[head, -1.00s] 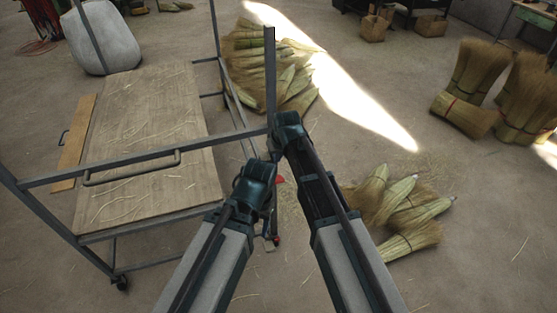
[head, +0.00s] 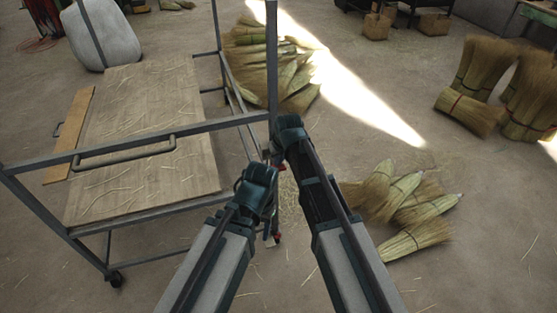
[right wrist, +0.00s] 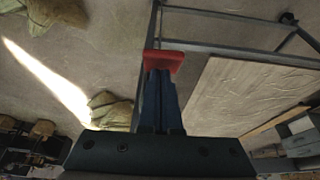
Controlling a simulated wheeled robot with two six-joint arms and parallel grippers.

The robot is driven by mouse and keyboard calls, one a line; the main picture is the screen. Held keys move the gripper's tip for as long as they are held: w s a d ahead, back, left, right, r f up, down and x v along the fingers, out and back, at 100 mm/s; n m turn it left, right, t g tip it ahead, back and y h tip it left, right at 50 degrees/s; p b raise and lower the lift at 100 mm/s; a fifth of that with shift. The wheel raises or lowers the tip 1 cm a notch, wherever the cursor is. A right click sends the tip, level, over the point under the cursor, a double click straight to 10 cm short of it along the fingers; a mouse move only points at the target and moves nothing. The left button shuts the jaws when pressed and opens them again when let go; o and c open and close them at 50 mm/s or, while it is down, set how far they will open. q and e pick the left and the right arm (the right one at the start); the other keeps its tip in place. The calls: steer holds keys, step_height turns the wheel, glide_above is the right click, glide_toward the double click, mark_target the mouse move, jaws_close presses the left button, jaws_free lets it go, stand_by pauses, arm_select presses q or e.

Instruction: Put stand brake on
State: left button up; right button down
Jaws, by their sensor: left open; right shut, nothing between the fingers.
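The stand is a grey metal wheeled frame (head: 40,212) around a wooden board, at the left of the head view. Red parts show low on its right side, one beside my grippers (head: 281,167) and one near the floor (head: 277,237). My left gripper (head: 261,172) is open beside the stand's right corner, its fingertips mostly hidden. My right gripper (head: 284,130) is shut and empty at the upright post. In the right wrist view its closed fingers (right wrist: 161,98) point at a red brake pedal (right wrist: 165,62) right at the tips. I cannot tell whether they touch.
A broom pile (head: 275,65) lies behind the stand. More brooms (head: 405,205) lie on the floor to the right, near my right arm. Bundled brooms (head: 485,85) stand farther right. A pale sack (head: 103,38) stands behind the stand. Floor at the lower right is clear.

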step_height(320, 180, down, 13)
steer(key=s+t+y+b, duration=0.2)
steer(key=t+b, duration=0.3)
steer(key=b, duration=1.5)
steer(key=shift+s+d+f+t, duration=0.2)
steer(key=shift+s+d+t, duration=0.2)
steer(key=shift+s+d, duration=0.05)
steer(key=shift+f, duration=0.15)
steer(key=shift+s, duration=0.1)
